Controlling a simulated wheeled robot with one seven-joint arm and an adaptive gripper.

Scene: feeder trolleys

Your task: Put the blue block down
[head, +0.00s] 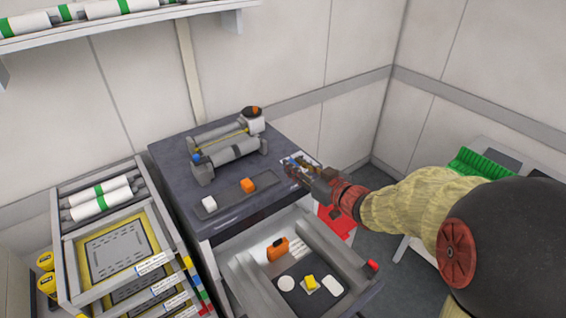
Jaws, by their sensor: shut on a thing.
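My gripper (297,169) is over the right part of the dark cabinet top (187,187), shut on the blue block (290,161). Only a small blue patch of the block shows between the fingers. The fingers hide the rest, and I cannot tell whether it touches the surface below. A pale patch with small marks lies under and behind the fingers. A narrow grey tray (226,197) to the left of my gripper holds a white block (208,203) at its left end and an orange block (248,185) nearer its right end.
A grey roller device (236,151) with a blue knob stands at the back of the top. Below, an open drawer (243,290) holds an orange case (277,248) and a yellow block (310,282). A rack (120,187) stands left, a green bin (484,161) right.

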